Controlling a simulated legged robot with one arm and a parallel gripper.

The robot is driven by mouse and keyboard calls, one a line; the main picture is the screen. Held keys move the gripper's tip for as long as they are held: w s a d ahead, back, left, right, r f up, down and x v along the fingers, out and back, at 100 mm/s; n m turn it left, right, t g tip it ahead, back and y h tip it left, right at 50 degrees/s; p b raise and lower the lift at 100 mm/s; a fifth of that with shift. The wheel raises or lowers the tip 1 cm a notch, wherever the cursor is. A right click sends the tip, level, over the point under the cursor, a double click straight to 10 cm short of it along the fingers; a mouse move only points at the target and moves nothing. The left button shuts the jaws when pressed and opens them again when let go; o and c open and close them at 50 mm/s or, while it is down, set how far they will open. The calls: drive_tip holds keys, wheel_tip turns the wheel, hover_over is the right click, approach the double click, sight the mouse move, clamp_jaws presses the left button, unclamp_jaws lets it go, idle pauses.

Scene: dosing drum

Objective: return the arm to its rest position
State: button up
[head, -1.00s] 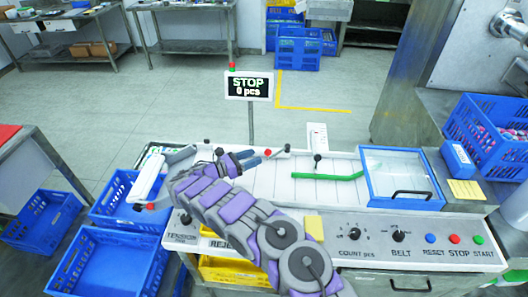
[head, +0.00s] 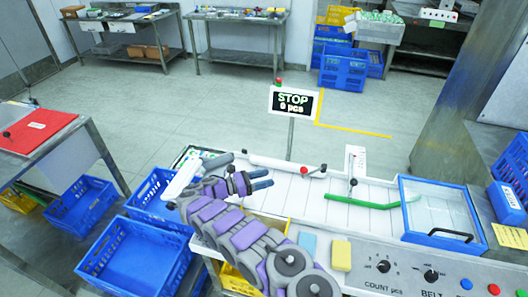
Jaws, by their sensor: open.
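My arm (head: 235,235), grey and purple, reaches up from the bottom edge in the head view, folded low over the left part of the dosing machine. My gripper (head: 271,179) is at its end, with two blue-grey fingers pointing right and a narrow gap between them. I see nothing between the fingers. It is above the left end of the white belt (head: 290,195), left of a lever with a red knob (head: 304,170). The arm hides part of the machine's left side.
A STOP display (head: 293,101) stands behind the belt. A green bar (head: 350,202) and a blue-framed clear cover (head: 440,215) are to the right. A blue sponge (head: 307,244) and yellow block (head: 341,255) lie at the front edge.

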drive_tip(key=s+d+r+m+g+y, duration=0.15)
drive_tip(key=d+r+m+g, duration=0.3)
drive_tip(key=d+r, duration=0.85)
drive_tip(key=s+d+r+m+g+y, duration=0.4)
drive_tip(key=s+d+r+m, duration=0.4)
drive_tip(key=s+d, duration=0.4)
drive_tip(key=s+r+m+y, duration=0.2)
drive_tip(key=s+m+y, duration=0.35)
drive_tip(key=s, duration=1.45)
drive_tip(key=s+a+f+m+y, duration=0.1)
drive_tip(key=s+a+m+y, duration=0.2)
drive_tip(key=s+a, duration=0.2)
drive_tip(key=s+a+f+m+t+y, duration=0.1)
drive_tip(key=s+a+m+y, duration=0.1)
drive_tip(key=s, duration=0.9)
drive_tip(key=a+y, duration=0.1)
drive_tip(key=a, duration=0.1)
drive_tip(key=shift+s+a+f+m, duration=0.25)
drive_tip(key=shift+s+a+m, duration=0.1)
drive_tip(key=shift+m, duration=0.05)
